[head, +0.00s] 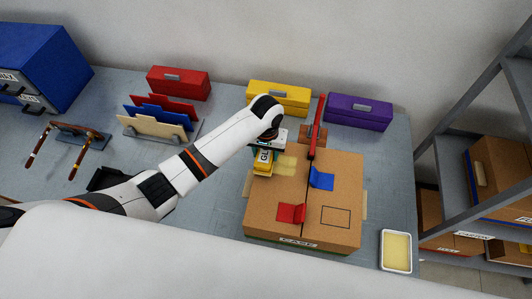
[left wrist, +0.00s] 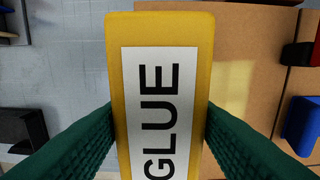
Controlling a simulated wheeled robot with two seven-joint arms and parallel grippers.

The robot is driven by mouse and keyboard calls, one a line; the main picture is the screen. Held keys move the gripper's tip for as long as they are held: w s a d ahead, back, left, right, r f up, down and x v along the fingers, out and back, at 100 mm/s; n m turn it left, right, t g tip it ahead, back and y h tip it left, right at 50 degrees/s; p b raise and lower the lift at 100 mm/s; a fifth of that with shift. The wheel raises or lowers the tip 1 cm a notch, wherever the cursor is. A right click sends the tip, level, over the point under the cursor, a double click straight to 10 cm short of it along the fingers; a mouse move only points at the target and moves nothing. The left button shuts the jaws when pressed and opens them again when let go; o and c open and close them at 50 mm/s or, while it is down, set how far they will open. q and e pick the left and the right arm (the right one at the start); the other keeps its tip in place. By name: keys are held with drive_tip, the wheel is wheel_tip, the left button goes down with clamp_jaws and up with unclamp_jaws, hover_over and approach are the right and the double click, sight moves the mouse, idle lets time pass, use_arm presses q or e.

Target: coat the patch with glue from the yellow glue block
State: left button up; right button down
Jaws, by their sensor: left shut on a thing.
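My left gripper (head: 264,150) is shut on the yellow glue block (head: 262,168), over the left back part of the cardboard case (head: 262,212). In the left wrist view the glue block (left wrist: 205,60), with its GLUE label, sits between the green fingers. Whether it touches the case is hard to tell. A pale yellow patch (head: 287,166) lies on the case just right of the block; it also shows in the wrist view (left wrist: 237,85). A red piece (head: 290,213), a blue piece (head: 321,178) and a black rectangular outline (head: 335,216) are on the case top. My right gripper is not seen.
A white tray with yellow contents (head: 397,232) stands right of the case. A red upright tool (head: 318,125) stands behind it. Yellow (head: 280,95), purple (head: 358,112) and red (head: 178,82) boxes line the back.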

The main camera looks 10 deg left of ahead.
use_arm(q)
drive_tip(key=shift+r, duration=2.3)
drive_tip(key=shift+r, duration=1.55)
drive_tip(key=shift+f, duration=0.1)
